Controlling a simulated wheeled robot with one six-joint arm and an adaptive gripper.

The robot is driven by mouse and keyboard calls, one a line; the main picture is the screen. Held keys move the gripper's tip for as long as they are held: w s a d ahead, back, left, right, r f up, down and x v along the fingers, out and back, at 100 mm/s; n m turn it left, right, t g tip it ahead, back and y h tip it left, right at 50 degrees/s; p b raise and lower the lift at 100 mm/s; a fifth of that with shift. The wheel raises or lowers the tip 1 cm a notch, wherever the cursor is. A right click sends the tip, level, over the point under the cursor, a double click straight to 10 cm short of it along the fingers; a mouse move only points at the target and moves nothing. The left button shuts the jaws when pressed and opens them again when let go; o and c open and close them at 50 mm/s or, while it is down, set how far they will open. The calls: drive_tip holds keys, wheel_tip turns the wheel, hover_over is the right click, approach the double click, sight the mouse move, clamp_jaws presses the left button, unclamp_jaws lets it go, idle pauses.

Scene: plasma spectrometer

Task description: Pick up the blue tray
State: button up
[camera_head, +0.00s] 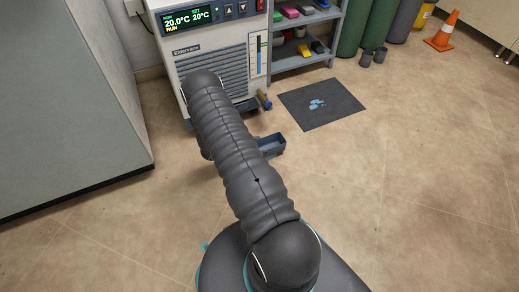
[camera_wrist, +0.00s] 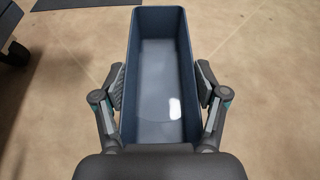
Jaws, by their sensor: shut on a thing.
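The blue tray (camera_wrist: 160,18) is a long, deep, open box of dark slate blue. In the wrist view it lies between the two fingers of my gripper (camera_wrist: 160,92), which are shut on its long side walls. A pale shiny patch shows on its inner floor, and its near end is hidden behind my gripper's body. In the head view one end of the blue tray (camera_head: 272,145) shows to the right of my arm; the rest and my gripper are hidden behind the arm. I cannot tell its exact height above the floor.
A chiller unit (camera_head: 215,45) with a lit display stands at the back. A dark mat (camera_head: 335,108) with a light blue wet patch lies right of it. A shelf (camera_head: 305,50), green cylinders (camera_head: 352,25) and an orange cone (camera_head: 442,32) stand behind. A grey cabinet (camera_head: 65,100) is left. The right floor is clear.

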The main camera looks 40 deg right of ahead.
drive_tip(key=s+d+r+p, duration=0.1)
drive_tip(key=s+d+r, duration=0.1)
drive_tip(key=s+r, duration=0.6)
drive_tip(key=s, duration=0.3)
drive_tip(key=shift+s+d+p, duration=0.2)
drive_tip(key=shift+p, duration=0.1)
drive_tip(key=shift+w, duration=0.1)
idle(0.8)
